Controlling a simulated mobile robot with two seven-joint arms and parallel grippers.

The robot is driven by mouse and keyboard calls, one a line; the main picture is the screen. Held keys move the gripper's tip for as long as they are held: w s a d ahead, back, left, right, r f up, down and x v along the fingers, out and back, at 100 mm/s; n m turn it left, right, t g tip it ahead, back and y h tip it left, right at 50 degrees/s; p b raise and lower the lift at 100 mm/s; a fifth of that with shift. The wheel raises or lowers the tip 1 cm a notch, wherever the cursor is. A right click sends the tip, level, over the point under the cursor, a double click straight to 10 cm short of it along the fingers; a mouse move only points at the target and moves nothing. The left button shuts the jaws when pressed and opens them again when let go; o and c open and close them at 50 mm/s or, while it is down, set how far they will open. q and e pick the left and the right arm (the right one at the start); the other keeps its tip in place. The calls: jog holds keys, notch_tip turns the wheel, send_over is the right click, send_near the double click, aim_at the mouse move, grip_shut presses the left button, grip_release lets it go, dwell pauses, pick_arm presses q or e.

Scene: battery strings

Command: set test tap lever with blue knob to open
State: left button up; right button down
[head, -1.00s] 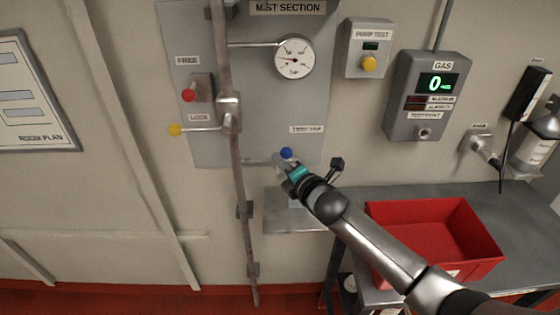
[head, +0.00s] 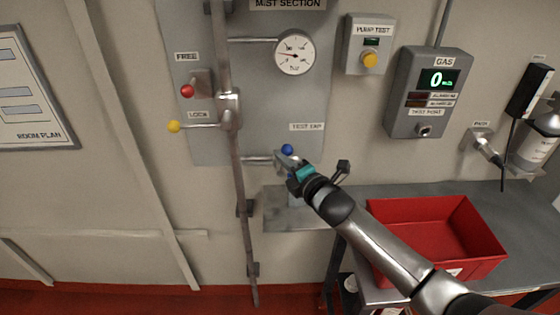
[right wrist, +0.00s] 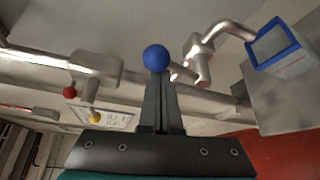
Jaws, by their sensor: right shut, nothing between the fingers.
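The blue knob (head: 287,149) of the test tap lever is on the pipe stub (head: 257,160), below a label that looks like TEST TAP (head: 307,127). My right gripper (head: 284,162) is shut and empty, its tips just below the knob in the head view. In the right wrist view, the knob (right wrist: 156,57) shows at the tips of the closed fingers (right wrist: 160,88); I cannot tell if they touch. A bent metal spout (right wrist: 208,55) is to the right of the knob there. The lever's shaft is mostly hidden by the gripper. My left gripper is not in view.
A vertical pipe (head: 236,165) with a yellow-knobbed lever (head: 174,126) runs left of the tap. A small metal shelf (head: 285,218) is below it. A red bin (head: 435,208) sits on the right bench. A blue-rimmed container (right wrist: 277,45) shows in the wrist view.

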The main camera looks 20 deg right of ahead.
jog(key=shift+d+f, duration=0.1)
jog(key=shift+d, duration=0.05)
jog(key=s+d+f+m+t+h+b, duration=0.1)
jog(key=d+f+m+t+h+b, duration=0.2)
jog(key=m+b, duration=1.1)
jog(key=shift+s+d+f+m+t, duration=0.3)
jog(key=shift+d+f+m+t, duration=0.65)
jog(key=shift+t, duration=0.85)
jog(key=shift+d, duration=0.2)
